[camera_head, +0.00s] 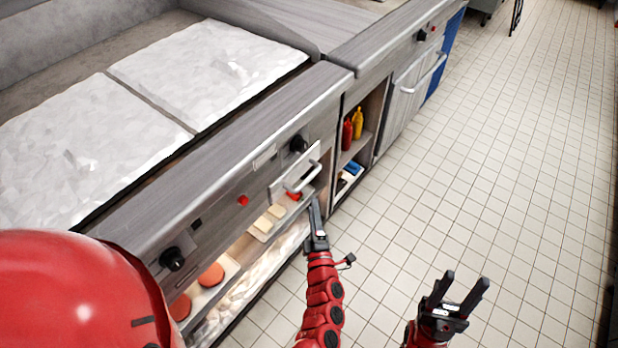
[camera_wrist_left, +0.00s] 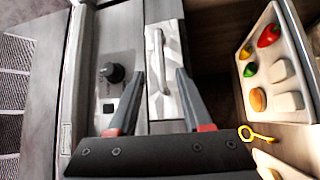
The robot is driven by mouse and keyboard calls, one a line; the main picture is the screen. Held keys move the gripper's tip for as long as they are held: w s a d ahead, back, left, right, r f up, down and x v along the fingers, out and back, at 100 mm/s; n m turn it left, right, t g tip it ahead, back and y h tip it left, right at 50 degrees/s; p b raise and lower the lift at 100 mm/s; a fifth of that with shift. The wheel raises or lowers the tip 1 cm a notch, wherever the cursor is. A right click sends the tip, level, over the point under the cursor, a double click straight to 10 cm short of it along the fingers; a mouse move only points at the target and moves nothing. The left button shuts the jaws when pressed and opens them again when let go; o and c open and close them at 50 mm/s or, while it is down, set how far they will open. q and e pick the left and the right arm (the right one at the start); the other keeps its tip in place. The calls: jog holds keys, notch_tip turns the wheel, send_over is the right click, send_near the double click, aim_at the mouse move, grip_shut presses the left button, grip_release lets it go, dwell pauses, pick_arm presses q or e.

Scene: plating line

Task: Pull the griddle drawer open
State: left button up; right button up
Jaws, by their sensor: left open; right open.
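The griddle drawer (camera_head: 293,172) is a small pale metal front with a bar handle (camera_head: 305,181), set in the griddle's front panel. It looks shut or nearly so. In the left wrist view the drawer front (camera_wrist_left: 172,35) and handle (camera_wrist_left: 156,60) lie straight ahead. My left gripper (camera_head: 316,208) is open, just below and in front of the handle in the head view. In the left wrist view its fingers (camera_wrist_left: 160,72) point at the drawer, one on each side of the handle's line. No contact is visible. My right gripper (camera_head: 456,290) is open and empty over the floor.
Black knobs (camera_head: 172,259) and a red button (camera_head: 243,200) stick out beside the drawer. Below it, open shelves hold a tray (camera_wrist_left: 246,100) of food. Red and yellow bottles (camera_head: 357,122) stand in the cabinet to the right. The tiled floor (camera_head: 520,150) on the right is clear.

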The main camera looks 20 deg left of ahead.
aim_at(309, 176)
pick_arm(q)
jog(key=x, duration=1.1)
jog(key=shift+w, duration=0.15)
grip_shut()
dwell(0.9)
